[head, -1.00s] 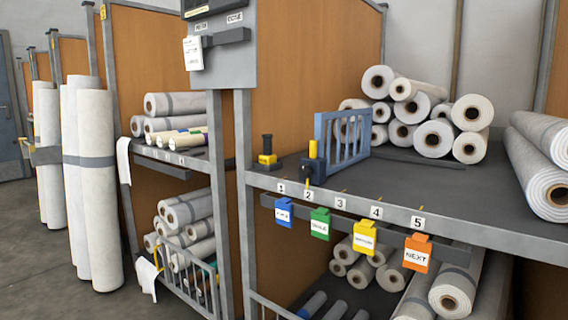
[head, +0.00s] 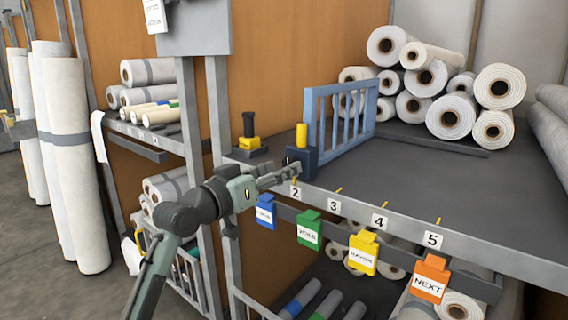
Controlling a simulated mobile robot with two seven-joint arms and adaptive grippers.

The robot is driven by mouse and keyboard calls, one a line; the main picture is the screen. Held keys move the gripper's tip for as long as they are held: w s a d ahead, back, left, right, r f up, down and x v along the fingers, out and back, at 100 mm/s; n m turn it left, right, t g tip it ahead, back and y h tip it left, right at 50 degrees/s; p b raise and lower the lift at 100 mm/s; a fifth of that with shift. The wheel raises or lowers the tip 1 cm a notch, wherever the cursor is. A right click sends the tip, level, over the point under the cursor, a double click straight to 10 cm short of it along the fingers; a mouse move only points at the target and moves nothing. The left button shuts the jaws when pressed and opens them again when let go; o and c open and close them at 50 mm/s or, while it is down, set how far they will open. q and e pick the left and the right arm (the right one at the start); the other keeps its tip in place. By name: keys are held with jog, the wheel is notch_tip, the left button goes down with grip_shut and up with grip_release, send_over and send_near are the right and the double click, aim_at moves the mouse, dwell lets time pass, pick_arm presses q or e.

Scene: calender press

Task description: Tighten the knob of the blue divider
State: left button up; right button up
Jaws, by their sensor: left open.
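The blue divider (head: 345,120), a barred panel, stands upright on the dark shelf near label 2. At its front end is a dark clamp block (head: 303,165) with a yellow cylinder (head: 301,136) on top. A small dark knob (head: 286,161) seems to show at the block's left side, partly behind my fingers. My left gripper (head: 291,174) is open, its fingers pointing right at the shelf's front edge, close to the block. I cannot tell if it touches. My right gripper is not in view.
Another dark base with a yellow collar and black post (head: 249,132) stands left of the divider. White rolls (head: 450,115) are stacked behind. Coloured tags (head: 363,253) hang below the front rail. The shelf right of the divider is mostly clear.

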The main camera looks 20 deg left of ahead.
pick_arm(q)
jog(key=shift+x, duration=1.35)
jog(key=c, duration=1.2)
